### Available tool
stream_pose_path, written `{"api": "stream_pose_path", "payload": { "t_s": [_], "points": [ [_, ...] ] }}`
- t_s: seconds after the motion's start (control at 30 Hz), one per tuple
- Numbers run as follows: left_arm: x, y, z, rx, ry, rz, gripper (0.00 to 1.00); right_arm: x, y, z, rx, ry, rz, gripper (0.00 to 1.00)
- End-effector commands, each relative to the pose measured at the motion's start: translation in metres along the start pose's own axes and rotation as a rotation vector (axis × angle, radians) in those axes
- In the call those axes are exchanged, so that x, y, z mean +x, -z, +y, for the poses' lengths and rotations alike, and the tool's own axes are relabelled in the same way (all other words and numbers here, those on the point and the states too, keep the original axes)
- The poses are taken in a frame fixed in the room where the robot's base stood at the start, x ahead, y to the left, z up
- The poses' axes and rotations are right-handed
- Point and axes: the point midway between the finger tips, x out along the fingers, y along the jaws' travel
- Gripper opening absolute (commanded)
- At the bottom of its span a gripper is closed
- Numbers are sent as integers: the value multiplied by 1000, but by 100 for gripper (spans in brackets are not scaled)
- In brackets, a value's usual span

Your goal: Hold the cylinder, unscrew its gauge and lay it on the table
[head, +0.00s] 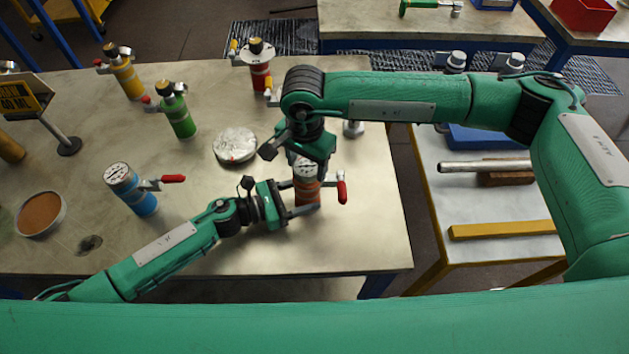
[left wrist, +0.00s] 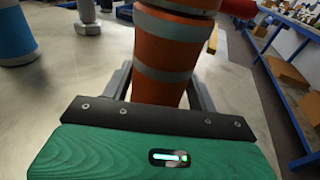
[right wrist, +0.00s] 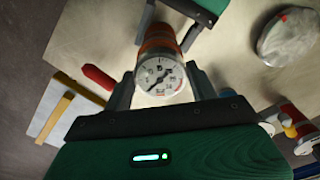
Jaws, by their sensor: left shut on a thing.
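The orange cylinder (head: 307,190) with grey bands stands upright near the table's right front part. Its round white gauge (head: 305,168) sits on top, and the dial faces up in the right wrist view (right wrist: 160,77). My left gripper (head: 305,200) comes from the left and is shut on the cylinder's body; the left wrist view shows the orange body (left wrist: 163,60) between its fingers. My right gripper (right wrist: 160,75) is above, pointing down, with one finger on each side of the gauge. Its fingers look open, with thin gaps at the dial. A red handle (head: 342,191) sticks out right of the cylinder.
A blue vessel (head: 134,190), a green one (head: 177,112), a yellow one (head: 125,74) and a red one (head: 259,70) stand on the table. A silver round lid (head: 235,146) lies behind my left gripper. Bare tabletop (head: 365,240) lies at the front right.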

Motion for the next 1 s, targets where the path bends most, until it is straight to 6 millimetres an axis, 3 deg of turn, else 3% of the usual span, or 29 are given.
{"api": "stream_pose_path", "payload": {
  "t_s": [0.17, 1.0],
  "points": [
    [0, 0, 0, 0, 0, 0, 41, 0, 0, 0, -81, 0, 1, 29],
    [0, 0, 0, 0, 0, 0, 41, -1, 0, 0, -1040, -1, 1, 29]
  ]
}}
